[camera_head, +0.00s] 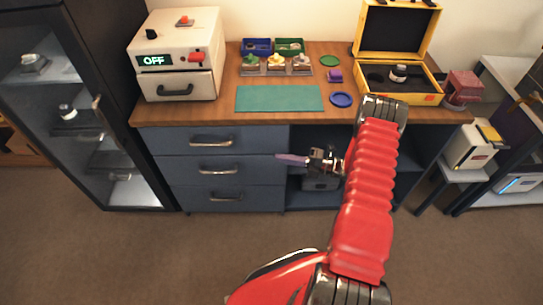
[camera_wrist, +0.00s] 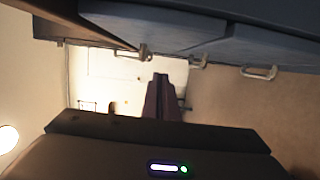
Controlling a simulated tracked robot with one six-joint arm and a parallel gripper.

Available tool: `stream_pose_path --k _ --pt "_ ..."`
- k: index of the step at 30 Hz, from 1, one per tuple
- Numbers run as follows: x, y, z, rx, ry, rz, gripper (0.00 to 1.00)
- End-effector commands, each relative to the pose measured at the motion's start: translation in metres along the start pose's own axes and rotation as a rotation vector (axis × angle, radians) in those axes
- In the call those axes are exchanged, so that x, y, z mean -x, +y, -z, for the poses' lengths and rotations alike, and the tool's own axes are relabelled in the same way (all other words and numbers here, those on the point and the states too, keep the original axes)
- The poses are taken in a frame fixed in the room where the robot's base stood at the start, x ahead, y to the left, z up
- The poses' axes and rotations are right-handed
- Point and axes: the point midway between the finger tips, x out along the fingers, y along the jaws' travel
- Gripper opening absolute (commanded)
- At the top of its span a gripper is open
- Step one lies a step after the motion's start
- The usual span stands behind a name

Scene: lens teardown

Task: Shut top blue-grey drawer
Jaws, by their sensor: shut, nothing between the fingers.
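The top blue-grey drawer (camera_head: 170,141) is the uppermost of three under the left part of the wooden desk, with a silver bar handle (camera_head: 211,140). Its front looks about in line with the drawers below; I cannot tell whether a small gap remains. In the wrist view the drawer fronts show sideways along the top, with the top drawer's handle (camera_wrist: 145,52) nearest the wooden desktop edge. My gripper (camera_head: 280,158) is shut and empty, pointing left in front of the cabinet by the drawers' right end. Its dark fingers (camera_wrist: 165,95) show together in the wrist view.
The middle drawer (camera_head: 180,170) and bottom drawer (camera_head: 195,199) look closed. A glass-door cabinet (camera_head: 105,190) stands left of the desk. An open yellow case (camera_head: 400,98), a teal mat (camera_head: 280,98) and a white oven-like box (camera_head: 177,50) sit on top. Floor ahead is clear.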

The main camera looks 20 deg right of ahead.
Motion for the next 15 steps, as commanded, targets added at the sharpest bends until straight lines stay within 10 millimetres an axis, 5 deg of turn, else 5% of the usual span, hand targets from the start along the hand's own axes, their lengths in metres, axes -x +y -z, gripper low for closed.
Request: stream_pose_path --k 6,15 --pt "0.028 0.0 0.001 -0.001 0.0 -0.001 0.0" --pt "0.034 0.0 0.002 -0.002 0.003 -0.001 0.0"
